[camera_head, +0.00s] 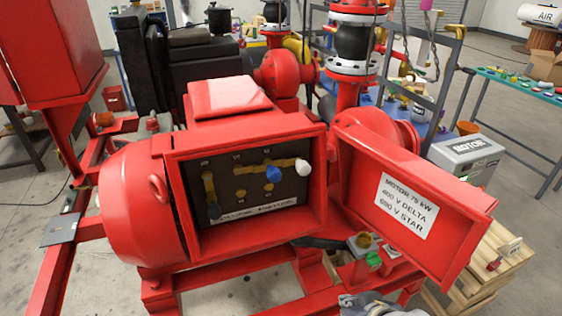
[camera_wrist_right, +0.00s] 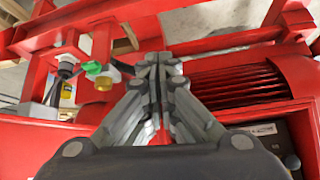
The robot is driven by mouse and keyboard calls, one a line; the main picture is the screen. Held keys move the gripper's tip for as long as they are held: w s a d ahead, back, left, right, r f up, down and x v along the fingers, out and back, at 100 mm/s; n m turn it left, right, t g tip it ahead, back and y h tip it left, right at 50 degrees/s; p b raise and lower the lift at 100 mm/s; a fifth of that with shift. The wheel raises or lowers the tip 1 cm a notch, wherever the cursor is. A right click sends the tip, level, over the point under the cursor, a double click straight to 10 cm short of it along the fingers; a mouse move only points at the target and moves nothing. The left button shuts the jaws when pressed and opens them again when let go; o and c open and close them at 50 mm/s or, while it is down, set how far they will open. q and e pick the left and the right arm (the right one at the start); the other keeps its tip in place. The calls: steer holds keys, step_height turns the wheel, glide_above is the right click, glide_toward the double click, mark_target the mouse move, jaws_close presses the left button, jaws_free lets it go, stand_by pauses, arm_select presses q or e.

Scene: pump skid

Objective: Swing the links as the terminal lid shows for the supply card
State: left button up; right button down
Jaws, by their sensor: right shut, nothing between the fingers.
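The red terminal box (camera_head: 247,222) stands open on the motor in the head view. Inside, a brass link with a black knob (camera_head: 214,211) hangs down at the left. Links with a blue knob (camera_head: 273,174) and a white knob (camera_head: 302,165) run sideways along the upper row. Two lower brass terminals are bare. The lid (camera_head: 451,228) is open at right; its plate (camera_head: 405,207) reads motor 75 kW, 400 V delta, 690 V star. My right gripper (camera_head: 372,303) is low at the bottom edge, apart from the links; its fingers (camera_wrist_right: 158,62) are shut and empty in the wrist view.
A grey box marked MOTOR (camera_head: 467,153) stands behind the lid. A small card (camera_head: 510,247), its text unreadable, is above the wooden pallet (camera_head: 484,270). Small fittings (camera_head: 364,241) sit below the lid. Red pipework (camera_head: 354,60) rises behind. The open lid borders the box's right side.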

steer(key=w+a+r+t+y, duration=0.1)
steer(key=w+a+r+t, duration=0.1)
steer(key=r, duration=0.8)
steer(key=w+a+r+t+y, duration=0.1)
steer(key=w+a+r, duration=0.3)
steer(key=r, duration=0.6)
steer(key=w+a+r+t+y, duration=0.2)
steer(key=w+a+r+t, duration=0.1)
steer(key=r, duration=0.7)
steer(key=shift+w+a+n+t, duration=0.35)
steer(key=shift+w+t, duration=0.25)
steer(key=shift+w, duration=0.2)
steer(key=shift+r, duration=0.1)
steer(key=w+a+f+p, duration=0.2)
steer(key=w+a+f, duration=0.2)
steer(key=w, duration=0.5)
step_height(320, 180, down, 2)
steer(key=shift+f, duration=0.1)
